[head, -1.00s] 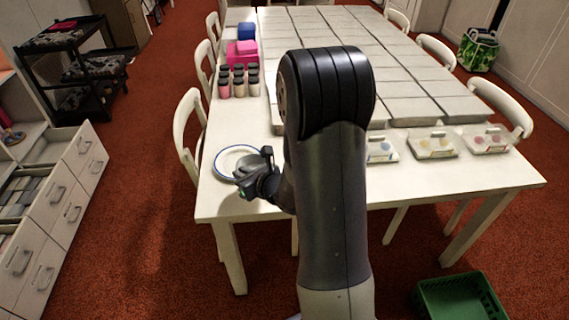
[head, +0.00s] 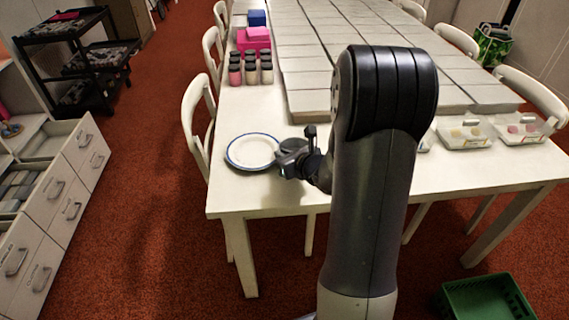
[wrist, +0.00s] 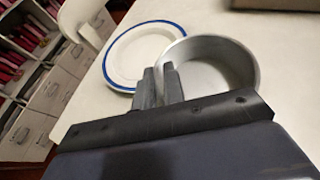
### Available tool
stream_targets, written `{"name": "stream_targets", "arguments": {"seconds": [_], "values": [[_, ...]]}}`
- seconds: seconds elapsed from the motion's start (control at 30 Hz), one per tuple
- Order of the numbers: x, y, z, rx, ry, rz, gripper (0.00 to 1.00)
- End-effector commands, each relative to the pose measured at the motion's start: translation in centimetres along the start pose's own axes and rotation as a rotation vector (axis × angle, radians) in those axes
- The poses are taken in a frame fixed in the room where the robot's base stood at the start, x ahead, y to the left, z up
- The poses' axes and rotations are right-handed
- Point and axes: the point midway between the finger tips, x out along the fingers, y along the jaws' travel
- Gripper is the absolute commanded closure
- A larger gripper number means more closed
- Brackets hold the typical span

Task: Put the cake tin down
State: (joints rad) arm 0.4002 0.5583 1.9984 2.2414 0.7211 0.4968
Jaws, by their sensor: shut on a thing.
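The cake tin (wrist: 243,62) is a round, grey metal pan with a low wall. My gripper (wrist: 160,82) is shut on the near left part of its wall, with one finger inside and one outside. In the head view my gripper (head: 303,152) is over the front left part of the table, just right of a white plate (head: 252,152) with a blue rim. The tin (head: 292,144) is mostly hidden there behind the gripper. In the wrist view the tin overlaps the plate (wrist: 118,60). I cannot tell whether the tin touches the table.
The white table (head: 240,200) has bare room in front of the plate. Several dark-lidded jars (head: 250,70) stand behind it. Grey slabs (head: 350,60) cover the table's middle. Clear boxes (head: 465,134) stand at the right. A chair (head: 197,115) is at the left edge.

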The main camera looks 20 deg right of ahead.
Motion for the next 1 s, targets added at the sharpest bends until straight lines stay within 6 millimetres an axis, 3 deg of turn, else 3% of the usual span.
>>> {"name": "stream_targets", "arguments": {"seconds": [0.13,0.53,0.57,0.8,1.0], "values": [[0.9,0.0,-2.1,0.003,0.003,0.001,1.0],[1.1,0.0,-2.6,0.0,-0.001,0.001,1.0],[1.1,0.0,-2.5,0.0,0.0,0.001,0.87],[1.1,0.0,-2.5,0.0,0.0,0.0,0.68],[1.1,0.0,-2.5,0.0,0.0,0.0,0.67]]}}
